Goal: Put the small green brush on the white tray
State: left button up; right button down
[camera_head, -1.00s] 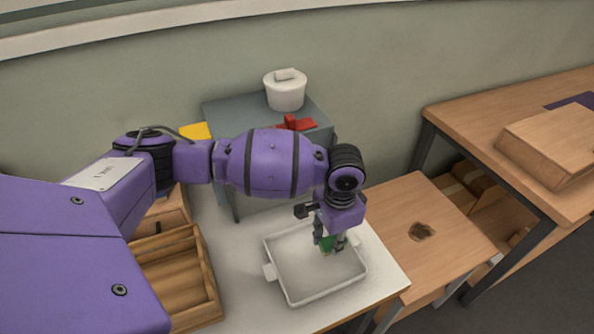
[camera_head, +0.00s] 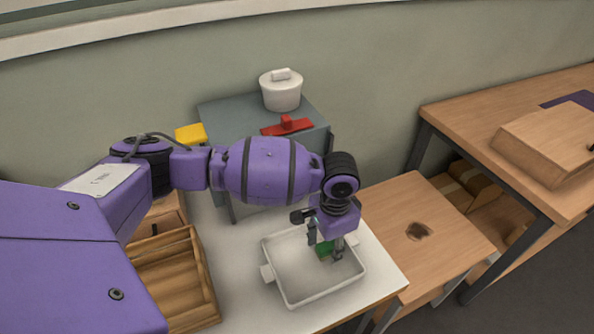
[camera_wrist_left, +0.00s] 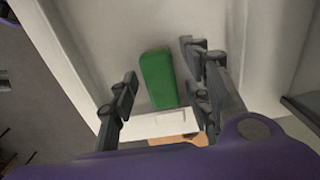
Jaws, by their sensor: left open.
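The small green brush (camera_head: 324,249) is at the far right part of the white tray (camera_head: 290,299), partly hidden by my left gripper (camera_head: 329,243). In the left wrist view the green brush (camera_wrist_left: 158,79) shows as a green block between the spread fingers of my left gripper (camera_wrist_left: 165,100), with gaps on both sides. It appears to rest on the tray's floor (camera_wrist_left: 100,40). My left gripper is open, low over the tray. My right gripper does not show.
The tray stands on a white table (camera_head: 240,290). A wooden box with compartments (camera_head: 178,285) is at its left. Behind are a grey cabinet (camera_head: 232,113) with a white lidded pot (camera_head: 281,93), a red object (camera_head: 287,126) and a yellow block (camera_head: 190,134). A wooden table (camera_head: 440,235) is at right.

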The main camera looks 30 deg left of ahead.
aim_at(329, 245)
pick_arm(q)
notch_tip(329, 245, up, 12)
jog(key=p, duration=0.1)
jog(key=shift+r, duration=0.15)
dwell(0.4)
